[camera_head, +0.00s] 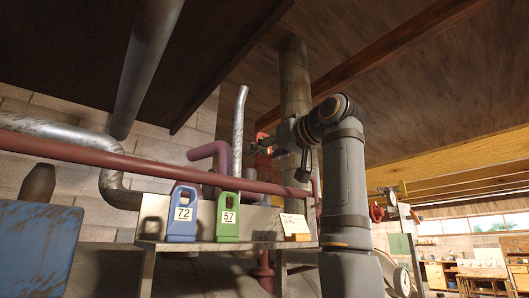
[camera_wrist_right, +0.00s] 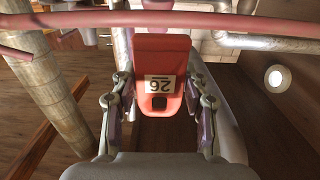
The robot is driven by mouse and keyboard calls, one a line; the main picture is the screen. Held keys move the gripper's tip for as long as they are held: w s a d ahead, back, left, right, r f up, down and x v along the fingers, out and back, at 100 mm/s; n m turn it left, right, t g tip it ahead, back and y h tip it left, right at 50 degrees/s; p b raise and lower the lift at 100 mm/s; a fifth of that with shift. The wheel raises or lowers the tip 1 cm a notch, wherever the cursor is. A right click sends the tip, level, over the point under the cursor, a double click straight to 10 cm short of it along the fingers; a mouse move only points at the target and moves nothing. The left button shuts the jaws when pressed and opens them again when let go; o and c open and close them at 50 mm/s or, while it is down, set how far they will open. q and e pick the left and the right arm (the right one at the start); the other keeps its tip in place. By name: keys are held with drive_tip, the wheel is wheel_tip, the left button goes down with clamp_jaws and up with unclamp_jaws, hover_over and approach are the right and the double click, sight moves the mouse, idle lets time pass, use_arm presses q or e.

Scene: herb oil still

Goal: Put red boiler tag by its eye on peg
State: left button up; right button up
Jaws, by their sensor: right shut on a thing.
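The red boiler tag (camera_wrist_right: 165,58) fills the middle of the right wrist view, its label reading 26 upside down. A dark opening, seemingly its eye, shows below the label in that view. My right gripper (camera_wrist_right: 160,92) is shut on the tag, with a finger on each side. In the head view the right gripper (camera_head: 272,145) is raised above the shelf, in front of the round post, and the tag there is small and partly hidden. I cannot make out the peg for certain. My left gripper is not in view.
A blue tag (camera_head: 181,214) marked 72 and a green tag (camera_head: 228,217) marked 57 stand on the shelf (camera_head: 215,246), beside a small card (camera_head: 295,224). A long red pipe (camera_head: 110,158) crosses behind them. A wooden post (camera_head: 295,85) rises near my right gripper.

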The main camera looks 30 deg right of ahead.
drive_tip(key=shift+s+f+b, duration=0.1)
drive_tip(key=shift+f+b, duration=6.6)
drive_tip(key=shift+f, duration=0.85)
drive_tip(key=shift+f+b, duration=0.45)
drive_tip(key=shift+f, duration=0.05)
drive_tip(key=o, duration=1.1)
drive_tip(key=shift+o, duration=0.2)
drive_tip(key=shift+c, duration=1.2)
drive_tip(key=shift+s, duration=0.15)
drive_tip(key=shift+s, duration=0.8)
